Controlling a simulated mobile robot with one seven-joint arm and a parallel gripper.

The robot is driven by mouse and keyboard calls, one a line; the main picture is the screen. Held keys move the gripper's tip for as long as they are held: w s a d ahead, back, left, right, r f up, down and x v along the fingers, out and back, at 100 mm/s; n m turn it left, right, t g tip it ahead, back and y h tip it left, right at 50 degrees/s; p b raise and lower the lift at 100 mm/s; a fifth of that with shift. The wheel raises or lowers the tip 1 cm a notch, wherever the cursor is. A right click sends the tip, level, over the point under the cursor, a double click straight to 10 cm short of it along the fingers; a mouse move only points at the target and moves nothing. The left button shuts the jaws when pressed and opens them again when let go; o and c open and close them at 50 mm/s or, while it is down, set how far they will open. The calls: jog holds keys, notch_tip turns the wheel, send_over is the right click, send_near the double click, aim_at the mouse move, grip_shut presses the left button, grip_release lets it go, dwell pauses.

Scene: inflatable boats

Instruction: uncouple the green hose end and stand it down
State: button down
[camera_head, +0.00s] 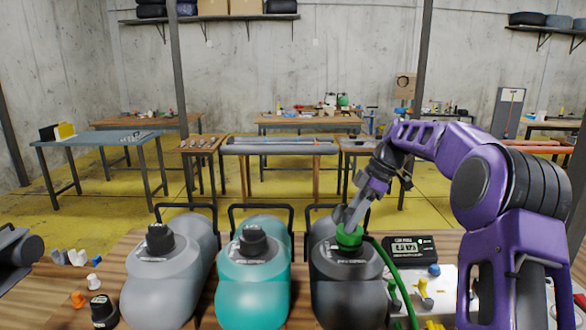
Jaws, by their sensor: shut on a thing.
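The green hose end (349,236) sits on top of the dark grey inflatable boat (345,285), the right one of three. My gripper (348,217) comes down from above and is shut on the green hose end. Its fingertips are at the upper part of the end. The green hose (398,285) runs from the end down to the right, along the boat's side. The valve under the hose end is hidden, so I cannot tell whether the end is still seated on it or just above.
A teal boat (253,285) and a light grey boat (170,285), both with black caps, stand to the left. A black gauge box (410,249) with a display and a white board (440,285) with coloured fittings lie right. Small fittings and a black cap (103,311) lie at left.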

jog(key=shift+r, duration=2.25)
jog(key=shift+d, duration=0.1)
